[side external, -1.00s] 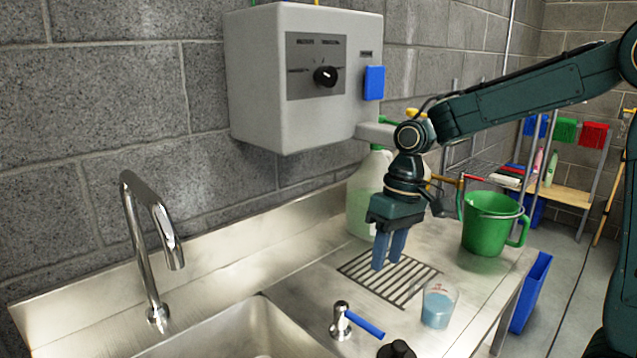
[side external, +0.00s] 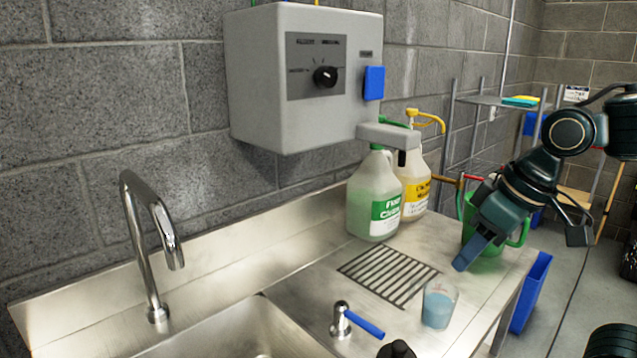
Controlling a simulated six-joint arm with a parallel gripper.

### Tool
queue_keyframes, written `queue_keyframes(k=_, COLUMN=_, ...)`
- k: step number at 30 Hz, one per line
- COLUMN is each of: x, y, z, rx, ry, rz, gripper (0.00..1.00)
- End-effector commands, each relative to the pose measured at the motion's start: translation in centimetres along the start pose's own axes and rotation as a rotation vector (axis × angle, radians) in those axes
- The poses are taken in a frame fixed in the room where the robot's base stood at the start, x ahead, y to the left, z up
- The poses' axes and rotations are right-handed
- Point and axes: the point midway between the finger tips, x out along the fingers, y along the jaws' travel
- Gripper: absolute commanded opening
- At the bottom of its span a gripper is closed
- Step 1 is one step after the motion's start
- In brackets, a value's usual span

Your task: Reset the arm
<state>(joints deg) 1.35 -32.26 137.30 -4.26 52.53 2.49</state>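My gripper (side external: 468,252) is at the right of the counter, tilted with its blue fingers pointing down and left. It is in front of the green bucket (side external: 513,237) and hides much of it. The fingers overlap one another from this side, so I cannot tell whether they are open or shut. Nothing shows hanging from them. They are above the counter, up and to the right of a clear cup (side external: 439,304) with blue liquid.
The drain grate (side external: 385,275) is bare. A tap (side external: 150,240), a blue-handled valve (side external: 345,320) and the sink (side external: 245,335) are at left and front.

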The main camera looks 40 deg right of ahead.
Motion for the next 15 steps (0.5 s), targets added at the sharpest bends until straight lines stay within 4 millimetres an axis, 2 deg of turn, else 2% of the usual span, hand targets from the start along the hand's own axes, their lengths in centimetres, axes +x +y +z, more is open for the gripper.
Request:
queue_keyframes(k=6, x=-0.9, y=0.5, z=2.5, rx=-0.007, ry=0.074, rz=0.025, gripper=0.37)
queue_keyframes(k=15, x=-1.1, y=0.8, z=3.5, rx=-0.009, ry=0.101, rz=0.036, gripper=0.37)
